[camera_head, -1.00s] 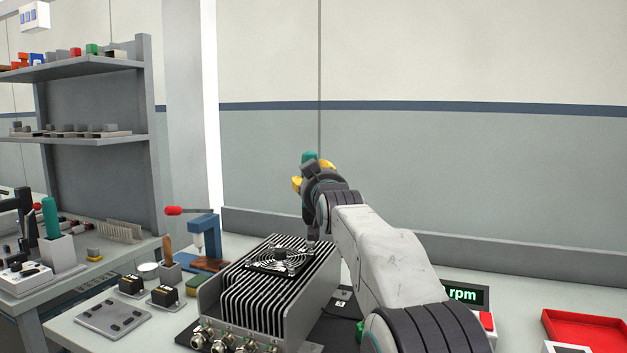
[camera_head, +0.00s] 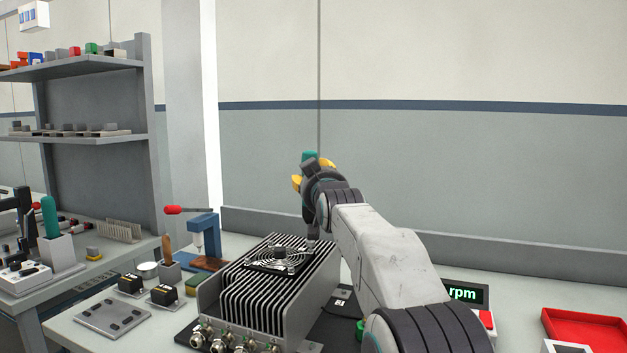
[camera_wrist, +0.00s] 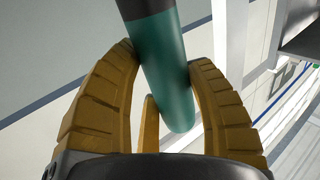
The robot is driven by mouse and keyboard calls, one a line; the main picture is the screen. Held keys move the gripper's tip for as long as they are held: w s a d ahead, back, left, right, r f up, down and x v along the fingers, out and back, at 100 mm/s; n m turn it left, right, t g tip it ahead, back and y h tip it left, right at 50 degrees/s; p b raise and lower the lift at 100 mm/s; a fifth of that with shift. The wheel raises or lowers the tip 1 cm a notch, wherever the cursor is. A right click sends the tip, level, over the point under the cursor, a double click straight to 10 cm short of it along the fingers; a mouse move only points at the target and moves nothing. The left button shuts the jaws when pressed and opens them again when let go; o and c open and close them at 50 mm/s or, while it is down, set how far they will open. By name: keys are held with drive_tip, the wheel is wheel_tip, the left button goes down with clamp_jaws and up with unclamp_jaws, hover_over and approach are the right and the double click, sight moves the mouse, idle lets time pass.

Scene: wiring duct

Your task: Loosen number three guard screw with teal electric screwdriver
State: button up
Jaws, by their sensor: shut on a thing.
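My gripper (camera_head: 313,172) is shut on the teal electric screwdriver (camera_head: 309,156), seen above the back right of the finned unit. In the wrist view the yellow fingers of my gripper (camera_wrist: 165,85) close around the teal handle (camera_wrist: 160,60), which has a dark band at its upper end. The fan guard (camera_head: 278,258) sits on top of the black-finned unit (camera_head: 265,300). The screwdriver's lower part is mostly hidden behind my wrist; a grey tip seems to reach down near the guard's right side. I cannot tell whether it touches a screw, and the screw numbers are too small to read.
A display reading "rpm" (camera_head: 465,294) and a red tray (camera_head: 585,329) are at the right. A blue press-like stand (camera_head: 205,240), two black boxes (camera_head: 165,295) and a grey plate (camera_head: 111,318) are at the left. Metal connectors (camera_head: 235,345) stick out of the unit's front.

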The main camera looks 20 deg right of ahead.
drive_tip(key=shift+f+b, duration=0.8)
drive_tip(key=shift+f, duration=0.25)
idle(1.5)
drive_tip(key=shift+r, duration=0.3)
idle(1.1)
drive_tip(key=shift+w+r+p, duration=0.1)
drive_tip(key=shift+r+p, duration=0.75)
drive_tip(key=shift+p, duration=0.1)
drive_tip(key=shift+r+p, duration=1.85)
drive_tip(key=shift+r, duration=0.5)
drive_tip(key=shift+s+f, duration=0.1)
drive_tip(key=shift+s, duration=0.1)
